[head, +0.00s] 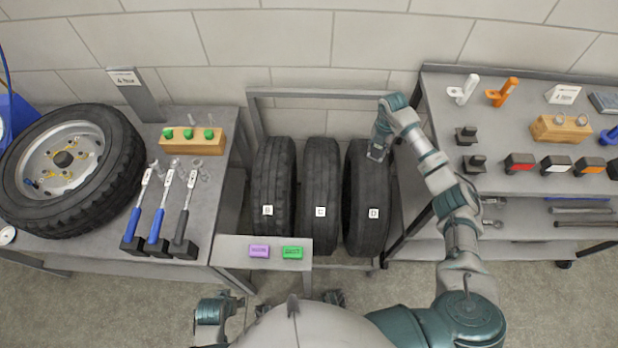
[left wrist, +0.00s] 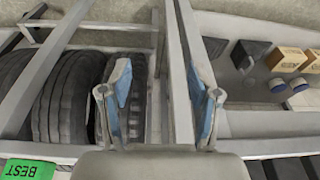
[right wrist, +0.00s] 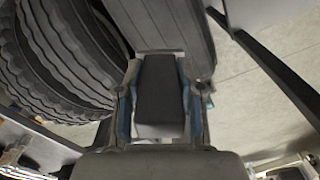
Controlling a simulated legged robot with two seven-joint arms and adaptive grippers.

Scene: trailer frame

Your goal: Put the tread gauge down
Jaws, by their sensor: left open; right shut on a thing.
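My right gripper (head: 378,152) is at the upper part of tyre D (head: 368,200), the rightmost of three upright tyres. In the right wrist view my right gripper (right wrist: 159,72) is shut on a dark, block-shaped thing, which I take for the tread gauge (right wrist: 158,98). A tyre's tread shows just beyond it; whether the gauge touches the tyre I cannot tell. In the head view the gauge is mostly hidden by the gripper. My left gripper (head: 213,310) is low at the left front. In the left wrist view its fingers (left wrist: 162,95) are apart with nothing between them.
Tyres B (head: 272,185) and C (head: 320,185) stand beside D in a rack. A small shelf (head: 235,250) in front bears a purple tag (head: 259,251) and a green tag (head: 292,252). A left bench (head: 205,240) holds a wheel and gauges; a right cart (head: 440,90) holds several blocks.

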